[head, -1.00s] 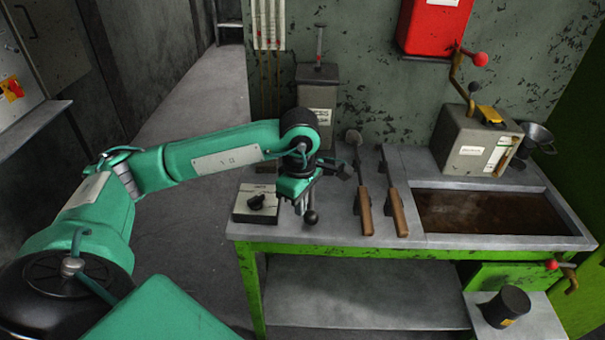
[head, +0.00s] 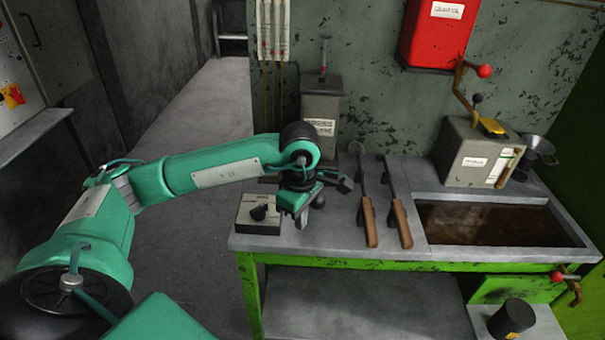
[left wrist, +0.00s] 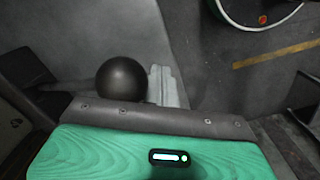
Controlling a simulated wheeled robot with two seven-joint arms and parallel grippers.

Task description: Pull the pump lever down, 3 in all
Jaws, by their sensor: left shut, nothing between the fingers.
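The pump lever shows as a black ball knob (head: 318,202) low over the bench's left part; its shaft is mostly hidden behind my gripper. In the left wrist view the dark ball (left wrist: 122,79) stands just left of the pale fingertips (left wrist: 166,88). My left gripper (head: 301,216) points down in front and to the left of the knob. It is shut and empty. Whether it touches the lever cannot be told. My right gripper is not in view.
A switch box (head: 258,213) sits close left of the gripper. A tall grey reservoir (head: 321,108) stands behind. Two wooden-handled tools (head: 369,222) lie to the right, before a trough of dark liquid (head: 490,223). A grey box with a crank (head: 475,155) stands at the back right.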

